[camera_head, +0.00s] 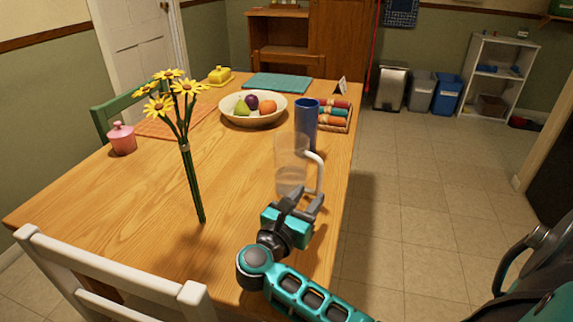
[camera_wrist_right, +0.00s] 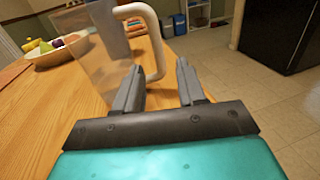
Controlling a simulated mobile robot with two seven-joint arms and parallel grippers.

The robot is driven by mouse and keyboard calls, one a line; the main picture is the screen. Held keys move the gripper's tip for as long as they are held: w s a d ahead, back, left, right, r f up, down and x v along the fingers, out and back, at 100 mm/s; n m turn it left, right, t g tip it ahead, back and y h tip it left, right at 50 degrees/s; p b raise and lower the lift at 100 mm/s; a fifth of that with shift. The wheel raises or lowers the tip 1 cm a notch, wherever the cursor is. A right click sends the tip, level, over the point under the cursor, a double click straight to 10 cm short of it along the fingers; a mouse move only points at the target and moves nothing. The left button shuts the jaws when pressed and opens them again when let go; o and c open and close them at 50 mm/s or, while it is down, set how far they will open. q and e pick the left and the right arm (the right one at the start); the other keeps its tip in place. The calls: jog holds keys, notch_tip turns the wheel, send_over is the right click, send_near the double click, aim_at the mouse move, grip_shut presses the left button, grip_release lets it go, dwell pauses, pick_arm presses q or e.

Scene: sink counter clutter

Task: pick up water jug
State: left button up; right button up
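The water jug (camera_head: 290,160) is a clear, see-through pitcher with a white handle (camera_head: 318,172) on its right side. It stands upright near the right edge of the wooden table. My right gripper (camera_head: 305,197) is just in front of the jug, near the lower part of its handle. In the right wrist view the jug (camera_wrist_right: 98,55) is at the upper left, and the handle curves in front of the fingers (camera_wrist_right: 160,82). Whether a finger touches the handle, I cannot tell. My left gripper is not in view.
A blue cylinder (camera_head: 306,122) stands right behind the jug. A tray of rolled cloths (camera_head: 334,118) and a fruit bowl (camera_head: 232,113) are farther back. Yellow flowers (camera_head: 187,165) and a pink jar (camera_head: 122,139) are to the left. A white chair (camera_head: 110,285) is at the front.

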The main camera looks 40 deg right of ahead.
aim_at(318, 184)
jog(key=shift+x, duration=1)
jog(key=x, duration=0.4)
jog(key=shift+w+d, duration=0.25)
jog(key=shift+d, duration=0.1)
jog(key=shift+c, duration=0.4)
grip_shut()
